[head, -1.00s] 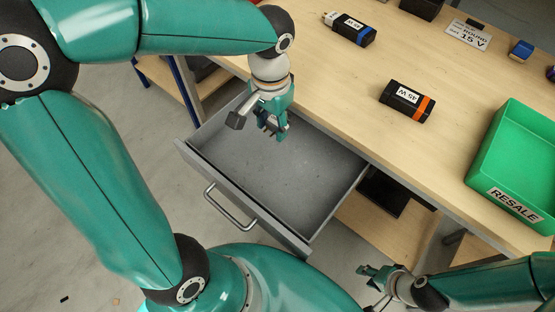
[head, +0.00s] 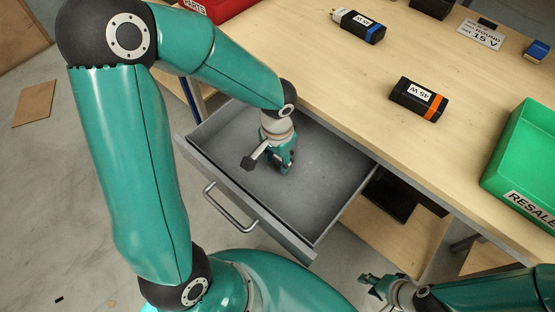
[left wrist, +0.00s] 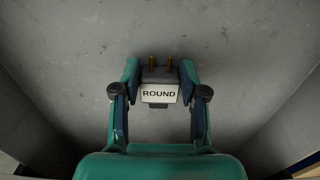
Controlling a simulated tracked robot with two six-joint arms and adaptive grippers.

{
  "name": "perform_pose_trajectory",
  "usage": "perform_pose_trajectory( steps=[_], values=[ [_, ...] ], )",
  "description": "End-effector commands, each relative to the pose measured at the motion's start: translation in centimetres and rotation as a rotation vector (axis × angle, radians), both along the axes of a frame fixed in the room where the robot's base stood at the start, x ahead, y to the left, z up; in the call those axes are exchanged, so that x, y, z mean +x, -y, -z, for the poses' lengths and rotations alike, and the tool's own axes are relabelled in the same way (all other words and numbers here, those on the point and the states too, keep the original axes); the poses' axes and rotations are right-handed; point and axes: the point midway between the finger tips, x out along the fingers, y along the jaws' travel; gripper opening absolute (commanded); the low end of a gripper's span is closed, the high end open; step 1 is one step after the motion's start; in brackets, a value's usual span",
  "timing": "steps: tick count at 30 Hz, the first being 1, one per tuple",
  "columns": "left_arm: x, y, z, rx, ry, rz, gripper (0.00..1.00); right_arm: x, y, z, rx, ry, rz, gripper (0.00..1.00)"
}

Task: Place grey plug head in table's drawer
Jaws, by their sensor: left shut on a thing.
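The grey plug head (left wrist: 158,75) has two brass pins and a white label reading ROUND. My left gripper (left wrist: 159,88) is shut on it, with a finger on each side. The table's drawer (head: 322,190) is pulled open and its visible floor is bare. In the head view my left gripper (head: 281,165) points down inside the drawer's outline, and it hides the plug head there. In the left wrist view the grey drawer floor (left wrist: 240,60) lies behind the plug; I cannot tell whether they touch. My right gripper (head: 370,282) is low at the right, away from the drawer.
On the wooden tabletop (head: 335,85) lie an orange-banded 45 W charger (head: 419,99), a blue-banded charger (head: 359,26) and a sign (head: 481,34). A green RESALE bin (head: 525,145) stands at the right. The drawer's front handle (head: 230,208) sticks out toward me.

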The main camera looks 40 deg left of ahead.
Motion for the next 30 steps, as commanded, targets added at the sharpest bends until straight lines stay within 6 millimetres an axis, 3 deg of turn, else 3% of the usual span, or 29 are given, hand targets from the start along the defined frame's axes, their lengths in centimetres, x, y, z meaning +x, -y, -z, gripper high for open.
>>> perform_pose_trajectory(
  steps=[10, 11, 15, 25, 30],
  values=[
    [0.0, 0.0, 0.4, 0.0, 0.001, 0.0, 0.06, 0.0, 0.0, 0.4, 0.0, 0.0, 0.0, 0.37],
    [0.0, 0.0, 0.2, 0.0, 0.001, 0.0, 0.48, 0.0, 0.0, 0.2, 0.0, 0.0, 0.0, 0.37],
    [0.0, 0.0, 0.2, 0.0, 0.001, 0.0, 0.68, 0.0, 0.0, 0.2, 0.0, 0.0, 0.0, 0.37],
    [0.0, 0.0, 0.0, 0.0, 0.001, 0.0, 0.68, 0.0, 0.0, 0.0, 0.0, 0.0, 0.0, 0.37],
    [0.1, -0.1, -1.5, 0.002, 0.004, -0.002, 0.68, 0.0, 0.0, -0.5, 0.0, 0.0, 0.0, 0.37]
  ],
)
